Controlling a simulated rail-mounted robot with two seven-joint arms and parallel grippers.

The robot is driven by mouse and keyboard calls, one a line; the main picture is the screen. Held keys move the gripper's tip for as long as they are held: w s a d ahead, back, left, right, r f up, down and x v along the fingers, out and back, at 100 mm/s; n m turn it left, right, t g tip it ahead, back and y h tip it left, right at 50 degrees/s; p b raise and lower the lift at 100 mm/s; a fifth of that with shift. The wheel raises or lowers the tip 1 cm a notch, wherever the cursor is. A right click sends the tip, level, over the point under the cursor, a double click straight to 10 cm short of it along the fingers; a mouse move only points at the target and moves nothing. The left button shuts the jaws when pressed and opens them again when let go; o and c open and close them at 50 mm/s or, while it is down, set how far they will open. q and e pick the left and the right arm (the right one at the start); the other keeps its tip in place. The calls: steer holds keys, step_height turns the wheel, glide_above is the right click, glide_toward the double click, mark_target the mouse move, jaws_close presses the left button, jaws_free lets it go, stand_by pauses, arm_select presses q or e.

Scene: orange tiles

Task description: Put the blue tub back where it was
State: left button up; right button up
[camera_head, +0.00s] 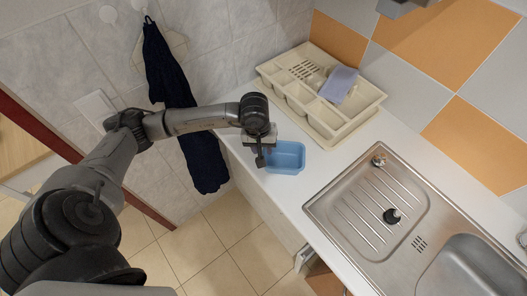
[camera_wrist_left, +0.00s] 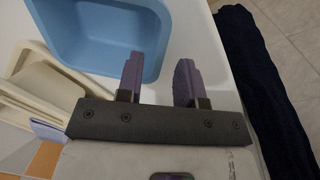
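The blue tub (camera_head: 287,157) stands upright on the white counter, by the near side of the cream rack, and looks empty. My left gripper (camera_head: 259,158) is at the tub's left side, pointing down. In the left wrist view the tub (camera_wrist_left: 90,35) fills the upper left. My left gripper (camera_wrist_left: 160,80) is open there, with a clear gap between its purple finger pads. One finger overlaps the tub's inside near its wall, and the other is outside the rim. I cannot tell whether either touches it. My right gripper is not in view.
The cream dish rack (camera_head: 325,125) behind the tub holds a purple item (camera_head: 339,84). A steel sink (camera_head: 375,205) with a black plug lies to the right. A dark towel (camera_head: 205,160) hangs at the left, by the counter's end. Bare counter (camera_head: 285,195) lies in front of the tub.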

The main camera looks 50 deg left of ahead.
arm_select(q)
step_height(320, 180, up, 8)
steer(key=s+d+n+h, duration=0.35)
steer(key=d+h, duration=0.65)
steer(key=d, duration=0.7)
steer(key=w+d+r+n+t+h, duration=0.25)
steer(key=r+n+t+h, duration=0.75)
steer(key=n, duration=0.8)
steer(key=s+a+f+n+t+y, duration=0.2)
steer(key=a+f+n+y, duration=0.4)
steer(key=n+y, duration=0.7)
steer(key=s+a+f+n+t+y, duration=0.1)
steer(key=a+f+n+t+y, duration=0.15)
steer(key=f+n+y, duration=1.1)
steer(key=s+d+f+n+g+h, duration=0.1)
steer(key=s+f+n+g+h, duration=0.1)
steer(key=s+n+g, duration=0.4)
steer(key=s+d+f+n+g+h, duration=0.1)
steer(key=s+f+n+g+h, duration=0.2)
steer(key=s, duration=0.8)
step_height(320, 180, down, 2)
steer(key=n+g, duration=0.3)
steer(key=n, duration=0.1)
steer(key=shift+s+h, duration=0.15)
steer(key=shift+h, duration=0.2)
